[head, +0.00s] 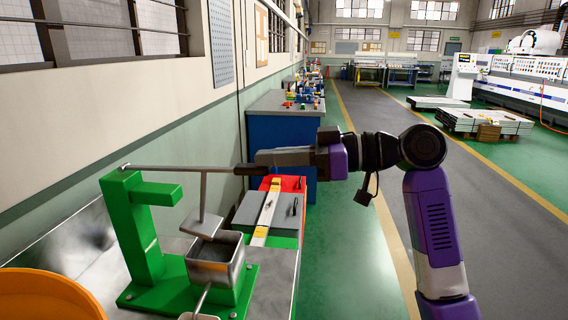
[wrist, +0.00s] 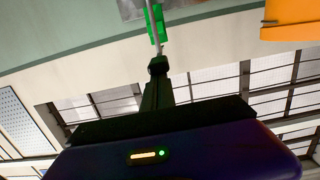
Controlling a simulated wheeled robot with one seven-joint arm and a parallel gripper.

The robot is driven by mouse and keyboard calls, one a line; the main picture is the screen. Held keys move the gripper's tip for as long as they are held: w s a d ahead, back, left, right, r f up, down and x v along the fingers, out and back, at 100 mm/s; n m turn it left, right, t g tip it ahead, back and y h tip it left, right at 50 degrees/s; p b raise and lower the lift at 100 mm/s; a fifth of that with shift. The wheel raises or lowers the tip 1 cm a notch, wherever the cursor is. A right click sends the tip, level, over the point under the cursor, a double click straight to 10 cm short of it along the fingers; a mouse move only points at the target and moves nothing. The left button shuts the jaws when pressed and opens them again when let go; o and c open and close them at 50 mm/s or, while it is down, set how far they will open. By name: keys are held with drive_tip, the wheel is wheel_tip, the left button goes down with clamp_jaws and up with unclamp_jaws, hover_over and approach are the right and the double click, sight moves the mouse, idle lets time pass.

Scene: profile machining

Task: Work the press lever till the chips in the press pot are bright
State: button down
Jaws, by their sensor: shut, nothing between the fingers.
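The green press (head: 140,235) stands on the bench at the left. Its metal lever (head: 185,168) runs about level from the post top to a dark grip (head: 250,169). A rod hangs from the lever to a tilted square press plate (head: 202,224). The plate is above the open metal press pot (head: 216,264) and partly covers its mouth. My gripper (head: 258,160) is at the lever's grip end, shut with nothing held. In the wrist view the lever (wrist: 151,25) runs away from my gripper (wrist: 157,75).
An orange bowl-like container (head: 45,295) is at the lower left. A blue cabinet (head: 280,130) stands farther back. The green floor to the right is open.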

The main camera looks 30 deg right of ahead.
drive_tip(key=r+b+v, duration=0.1)
drive_tip(key=b+v, duration=0.1)
drive_tip(key=v, duration=0.8)
drive_tip(key=shift+d+r, duration=0.1)
idle(0.5)
